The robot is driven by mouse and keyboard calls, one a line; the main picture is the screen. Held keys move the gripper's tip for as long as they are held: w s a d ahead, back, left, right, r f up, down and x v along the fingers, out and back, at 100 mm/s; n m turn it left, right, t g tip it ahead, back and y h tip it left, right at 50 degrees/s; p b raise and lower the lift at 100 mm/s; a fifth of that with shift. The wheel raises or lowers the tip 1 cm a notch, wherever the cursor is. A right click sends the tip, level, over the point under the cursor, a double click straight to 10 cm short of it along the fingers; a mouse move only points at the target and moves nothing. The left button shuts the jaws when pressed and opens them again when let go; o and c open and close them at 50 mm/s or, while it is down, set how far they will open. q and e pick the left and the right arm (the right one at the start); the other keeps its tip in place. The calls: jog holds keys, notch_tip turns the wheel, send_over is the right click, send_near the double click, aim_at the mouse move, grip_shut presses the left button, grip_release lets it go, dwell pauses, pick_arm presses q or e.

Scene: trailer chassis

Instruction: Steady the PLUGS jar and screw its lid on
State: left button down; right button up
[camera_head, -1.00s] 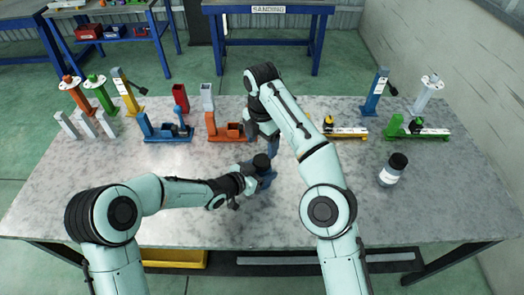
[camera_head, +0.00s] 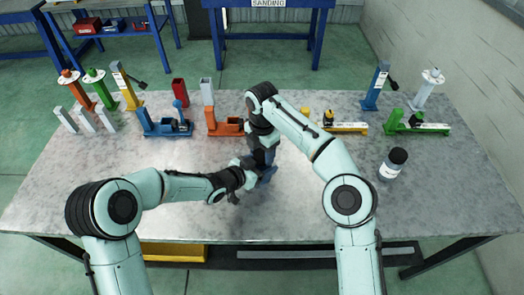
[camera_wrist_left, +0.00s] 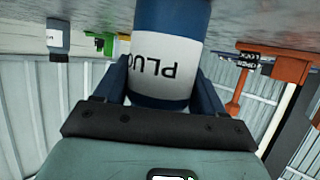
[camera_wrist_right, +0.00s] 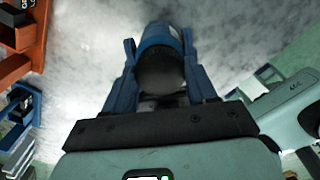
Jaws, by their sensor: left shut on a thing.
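The PLUGS jar (camera_wrist_left: 168,55) is blue with a white label and fills the middle of the left wrist view, its label inverted. My left gripper (camera_head: 258,177) is shut on the jar's body and holds it over the middle of the table. The dark lid (camera_wrist_right: 161,74) is at the jar's top in the right wrist view. My right gripper (camera_wrist_right: 161,55) has come down from above, with one finger on each side of the lid. I cannot tell whether the fingers press on the lid, or how tightly it sits. In the head view the right gripper covers the lid.
A second jar with a black lid and white label (camera_head: 392,165) stands at the right of the table. Coloured fixtures, such as the orange one (camera_head: 222,127) and the green one (camera_head: 415,127), line the back. The front right of the table is clear.

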jog(key=c, duration=0.5)
jog(key=m, duration=0.6)
jog(key=shift+m, duration=0.4)
jog(key=shift+c, duration=0.2)
jog(key=o, duration=1.2)
jog(key=shift+c, duration=0.2)
jog(key=shift+r, duration=2.3)
